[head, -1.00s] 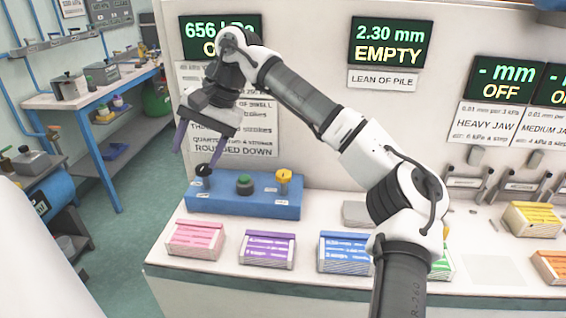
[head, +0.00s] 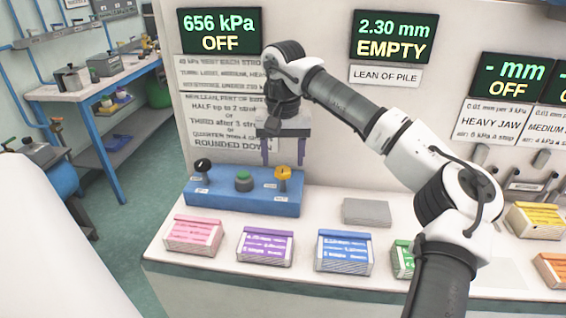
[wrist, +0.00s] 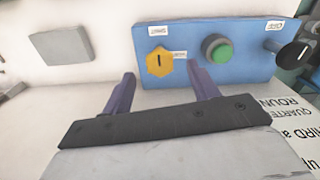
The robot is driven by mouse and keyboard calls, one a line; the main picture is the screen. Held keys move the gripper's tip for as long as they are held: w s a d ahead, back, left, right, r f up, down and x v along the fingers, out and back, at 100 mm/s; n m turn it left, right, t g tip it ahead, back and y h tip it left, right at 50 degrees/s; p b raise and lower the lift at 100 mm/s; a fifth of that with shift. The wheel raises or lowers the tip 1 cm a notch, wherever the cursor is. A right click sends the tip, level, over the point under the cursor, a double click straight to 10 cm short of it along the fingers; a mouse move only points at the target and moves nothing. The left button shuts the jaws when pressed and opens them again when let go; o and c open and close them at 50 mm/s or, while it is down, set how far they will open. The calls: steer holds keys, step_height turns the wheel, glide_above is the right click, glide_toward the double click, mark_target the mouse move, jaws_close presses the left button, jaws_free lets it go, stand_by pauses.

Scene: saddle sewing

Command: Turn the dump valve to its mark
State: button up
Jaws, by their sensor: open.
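A blue control box (head: 240,205) sits on the bench at the left, with a black knob (head: 203,166), a green button (head: 243,181) and a yellow knob (head: 283,176) in a row. Its small labels are too blurred to read, so I cannot tell which knob is named the dump valve. My gripper (head: 283,162) points down just above the yellow knob, fingers apart and empty. In the wrist view the yellow knob (wrist: 160,62) lies between the two purple fingertips, with a dark line on its face. The green button (wrist: 217,48) is beyond the right fingertip.
Pink (head: 193,236), purple (head: 265,246) and blue (head: 344,252) blocks stand along the bench front. A grey block (head: 366,212) lies right of the box. Display screens, one reading 656 kPa OFF (head: 210,33), and printed notices fill the panel behind.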

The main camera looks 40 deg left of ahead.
mark_target(283, 180)
steer(key=shift+f, duration=1.45)
steer(key=shift+c, duration=0.3)
steer(key=c, duration=0.9)
